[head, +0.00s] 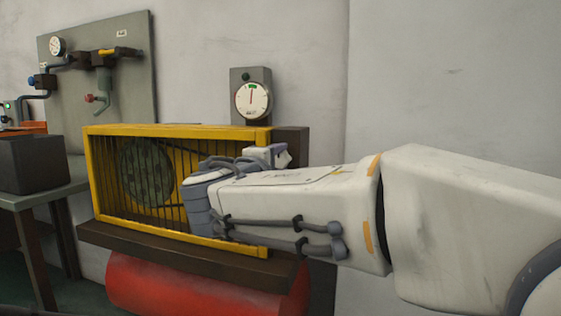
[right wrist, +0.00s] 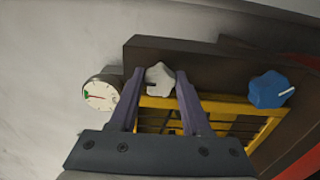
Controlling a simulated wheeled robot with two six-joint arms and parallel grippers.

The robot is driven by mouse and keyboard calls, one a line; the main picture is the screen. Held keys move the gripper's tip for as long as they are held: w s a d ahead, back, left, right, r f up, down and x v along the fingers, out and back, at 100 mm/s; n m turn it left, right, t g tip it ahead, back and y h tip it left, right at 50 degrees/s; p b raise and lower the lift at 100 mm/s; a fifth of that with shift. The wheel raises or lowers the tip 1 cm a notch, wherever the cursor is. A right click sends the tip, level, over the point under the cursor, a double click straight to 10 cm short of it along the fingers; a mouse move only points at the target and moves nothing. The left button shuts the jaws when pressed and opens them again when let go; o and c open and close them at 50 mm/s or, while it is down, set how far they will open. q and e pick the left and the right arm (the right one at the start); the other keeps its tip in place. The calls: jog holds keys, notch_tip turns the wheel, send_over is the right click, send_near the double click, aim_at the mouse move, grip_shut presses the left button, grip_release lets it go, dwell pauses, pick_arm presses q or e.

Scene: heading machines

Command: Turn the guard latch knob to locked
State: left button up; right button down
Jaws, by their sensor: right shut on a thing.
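In the right wrist view a pale grey-white knob (right wrist: 159,79) with a short dark mark sits on the dark housing beside the yellow guard frame. My right gripper (right wrist: 160,76) has its two fingers on either side of this knob and is shut on it. In the head view my right arm reaches across the front of the yellow guard (head: 180,131), and the fingertips and knob cannot be made out clearly behind it. No label for the knob's positions is readable. My left gripper is in neither view.
A blue knob (right wrist: 268,90) with a white line sits to the right on the same dark housing. A round gauge (head: 252,99) stands above the guard. A red cylinder (head: 150,285) lies below the guard's shelf. A table with a dark box (head: 35,165) is at left.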

jog(key=shift+c, duration=1.8)
grip_release()
jog(key=p+v, duration=0.1)
jog(key=v, duration=0.9)
jog(key=shift+s, duration=0.25)
jog(key=shift+a, duration=0.1)
